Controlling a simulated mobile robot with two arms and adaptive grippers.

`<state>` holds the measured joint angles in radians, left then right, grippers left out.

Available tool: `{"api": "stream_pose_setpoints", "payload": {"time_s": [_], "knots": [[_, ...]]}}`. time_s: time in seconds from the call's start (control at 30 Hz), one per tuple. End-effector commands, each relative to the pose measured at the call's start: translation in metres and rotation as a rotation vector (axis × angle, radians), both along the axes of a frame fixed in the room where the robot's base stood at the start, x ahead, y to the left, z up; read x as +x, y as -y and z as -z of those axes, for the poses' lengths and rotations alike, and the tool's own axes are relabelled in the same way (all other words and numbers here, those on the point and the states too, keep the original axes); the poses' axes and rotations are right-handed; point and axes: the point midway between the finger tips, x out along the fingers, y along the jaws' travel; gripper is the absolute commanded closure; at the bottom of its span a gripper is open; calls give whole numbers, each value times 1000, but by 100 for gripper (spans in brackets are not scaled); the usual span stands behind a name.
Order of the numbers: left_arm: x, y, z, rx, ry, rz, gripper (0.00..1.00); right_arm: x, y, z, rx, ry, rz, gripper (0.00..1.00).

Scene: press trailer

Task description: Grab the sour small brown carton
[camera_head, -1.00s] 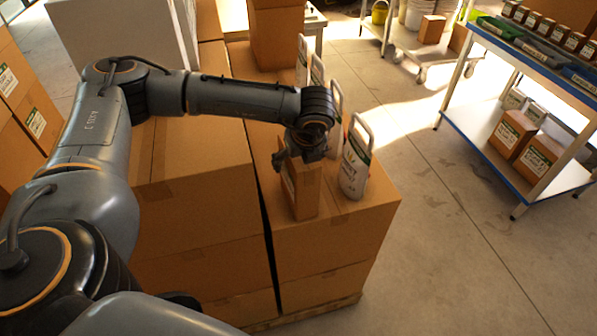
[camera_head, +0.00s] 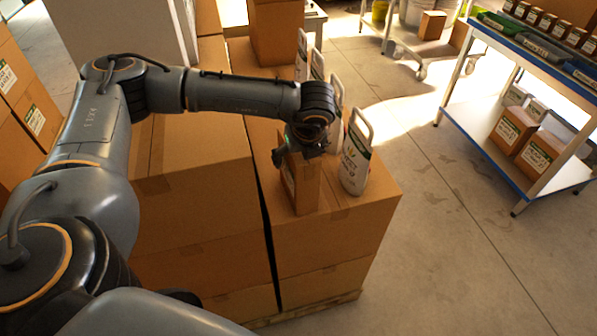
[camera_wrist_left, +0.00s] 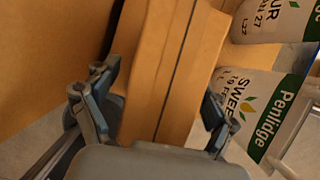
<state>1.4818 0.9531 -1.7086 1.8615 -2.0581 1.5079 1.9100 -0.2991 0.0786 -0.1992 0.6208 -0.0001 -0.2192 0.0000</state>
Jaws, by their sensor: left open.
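A small brown carton (camera_head: 306,190) stands upright on a large cardboard box (camera_head: 345,225). Its white and green label faces left and is too small to read. My left gripper (camera_head: 302,153) is over the carton's top, fingers pointing down. In the left wrist view the open fingers of the gripper (camera_wrist_left: 161,88) lie on either side of the carton (camera_wrist_left: 185,65). Contact between fingers and carton cannot be made out. The right gripper is not in view.
A white jug (camera_head: 356,160) stands close right of the carton, with more jugs behind. A taller box (camera_head: 276,35) stands behind. A blue-edged shelf cart (camera_head: 530,50) is at right; the floor between is clear.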

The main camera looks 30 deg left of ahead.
Motion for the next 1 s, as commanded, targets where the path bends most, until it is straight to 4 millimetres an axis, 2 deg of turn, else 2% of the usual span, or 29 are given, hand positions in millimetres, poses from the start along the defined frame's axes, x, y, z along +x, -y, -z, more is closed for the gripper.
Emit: {"api": "stream_pose_setpoints", "payload": {"time_s": [0.57, 0.9, 1.0], "knots": [[0, 0, 2, 1, -1, 0, 15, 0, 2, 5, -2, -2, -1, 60], [0, 0, 2, 1, -1, 0, 84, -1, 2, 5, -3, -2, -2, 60], [0, 0, 2, 1, -1, 0, 100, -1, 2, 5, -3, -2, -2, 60]]}}
